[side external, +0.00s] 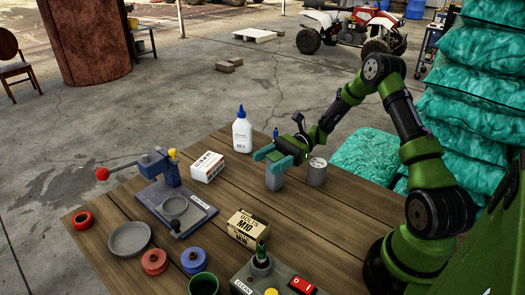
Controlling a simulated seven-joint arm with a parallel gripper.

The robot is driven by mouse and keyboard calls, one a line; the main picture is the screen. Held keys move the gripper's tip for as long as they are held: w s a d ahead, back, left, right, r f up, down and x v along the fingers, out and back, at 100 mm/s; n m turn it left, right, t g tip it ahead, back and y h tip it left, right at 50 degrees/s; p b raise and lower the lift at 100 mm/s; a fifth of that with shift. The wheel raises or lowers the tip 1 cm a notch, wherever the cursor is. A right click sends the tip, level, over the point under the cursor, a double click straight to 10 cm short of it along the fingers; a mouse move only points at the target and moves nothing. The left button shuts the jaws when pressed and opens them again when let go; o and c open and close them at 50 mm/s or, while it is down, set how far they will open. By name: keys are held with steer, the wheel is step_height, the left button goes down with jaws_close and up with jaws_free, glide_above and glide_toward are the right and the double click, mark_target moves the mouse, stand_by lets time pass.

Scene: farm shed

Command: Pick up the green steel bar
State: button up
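No plainly bar-shaped green steel piece stands out. A small dark green upright piece (261,250) stands in a grey round holder on the grey box at the front edge, well apart from my gripper. I cannot tell whether it is the green steel bar.
A grey metal can (317,171) stands just right of my gripper, and a white bottle (242,131) behind left. A white carton (207,167), a brown M10 box (247,228) and a lever press (172,190) stand left and nearer.

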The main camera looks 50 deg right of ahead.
jaws_close()
steer(key=shift+r, duration=0.1)
